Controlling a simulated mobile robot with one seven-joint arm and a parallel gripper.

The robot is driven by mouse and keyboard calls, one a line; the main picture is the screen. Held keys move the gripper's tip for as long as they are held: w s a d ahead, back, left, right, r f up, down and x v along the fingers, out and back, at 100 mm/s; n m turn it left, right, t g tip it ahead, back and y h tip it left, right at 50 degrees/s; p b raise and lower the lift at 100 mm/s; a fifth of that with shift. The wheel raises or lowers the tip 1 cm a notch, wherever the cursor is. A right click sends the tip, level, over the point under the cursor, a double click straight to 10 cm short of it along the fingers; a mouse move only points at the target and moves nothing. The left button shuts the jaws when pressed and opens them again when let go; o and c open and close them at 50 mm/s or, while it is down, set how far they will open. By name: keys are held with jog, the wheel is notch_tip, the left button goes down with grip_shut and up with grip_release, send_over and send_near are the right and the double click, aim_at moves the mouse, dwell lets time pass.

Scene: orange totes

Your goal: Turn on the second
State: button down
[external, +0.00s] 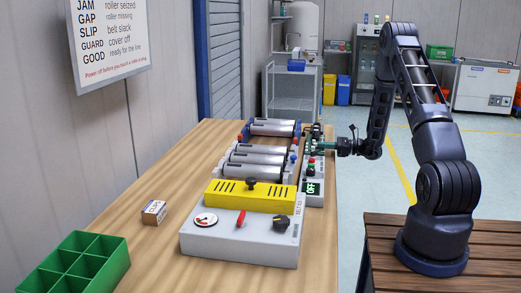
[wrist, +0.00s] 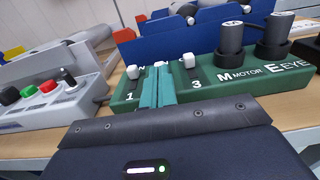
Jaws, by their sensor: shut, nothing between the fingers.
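A green switch panel (wrist: 205,80) fills the middle of the wrist view. White toggle switches stand beside the labels 1 (wrist: 132,72) and 3 (wrist: 189,61). The spot between them, where a second switch could be, is hidden behind my gripper (wrist: 158,78). Its teal fingers are shut and empty, at or very near the panel; I cannot tell whether they touch anything. In the external view my gripper (external: 332,147) reaches from the right to the panel at the table's right edge, where the switches are too small to read.
Two dark cylinders (wrist: 232,38) stand on the panel by the MOTOR and EYE labels. A grey button box (wrist: 45,95) is left of it. Rollers (external: 262,150), a yellow cover (external: 235,195), a box reading OFF (external: 313,190) and a green tray (external: 75,262) occupy the table.

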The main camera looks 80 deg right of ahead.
jog(key=shift+w, duration=0.65)
jog(key=s, duration=1.4)
jog(key=shift+s, duration=0.15)
